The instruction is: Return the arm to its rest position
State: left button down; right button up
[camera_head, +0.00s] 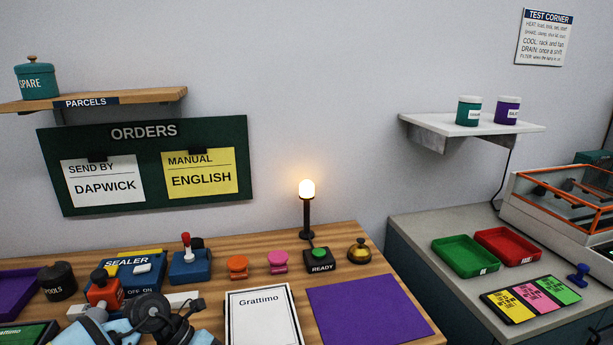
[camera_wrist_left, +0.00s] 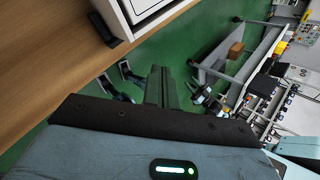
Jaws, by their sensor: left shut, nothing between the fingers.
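My left arm (camera_head: 93,329) shows at the bottom left of the head view, with blue-grey and black parts in front of the wooden bench (camera_head: 345,246). Its fingertips cannot be made out there. In the left wrist view my left gripper (camera_wrist_left: 160,84) shows as dark fingers beyond the black edge of the wrist. It is shut and empty, over the green floor (camera_wrist_left: 185,50) beside the bench edge. My right gripper is in neither view.
The bench holds a blue sealer (camera_head: 130,264), a red-knobbed lever box (camera_head: 190,266), orange (camera_head: 237,267) and pink (camera_head: 278,262) stamps, a READY button (camera_head: 319,260), a bell (camera_head: 359,251), a Grattimo sheet (camera_head: 262,318) and a purple mat (camera_head: 368,309). A grey counter (camera_head: 425,225) stands right.

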pick_arm(q)
jog(key=s+d+r+n+t+h, duration=0.1)
jog(key=s+d+n+t+h, duration=0.1)
jog(key=s+d+n+h, duration=0.3)
jog(key=s+d+r+n+t+h, duration=0.1)
jog(key=s+d+n+t+h, duration=0.25)
jog(key=d, duration=0.35)
jog(key=s+a+f+n+t+y+p, duration=0.1)
jog(key=s+a+f+n+t+y, duration=0.35)
jog(key=n, duration=0.65)
jog(key=s+a+f+n+t+y+p, duration=0.1)
jog(key=s+a+f+n+t+y, duration=0.35)
jog(key=n, duration=0.75)
jog(key=s+a+f+n+g+y, duration=0.2)
jog(key=s+a+f+n, duration=0.1)
jog(key=s+f, duration=0.2)
jog(key=s+a+f+n+g+y, duration=0.3)
jog(key=s+a+f, duration=0.1)
jog(key=s, duration=0.5)
jog(key=shift+s+f+n+y, duration=0.25)
jog(key=shift+f+n+y, duration=0.1)
jog(key=shift+f, duration=0.45)
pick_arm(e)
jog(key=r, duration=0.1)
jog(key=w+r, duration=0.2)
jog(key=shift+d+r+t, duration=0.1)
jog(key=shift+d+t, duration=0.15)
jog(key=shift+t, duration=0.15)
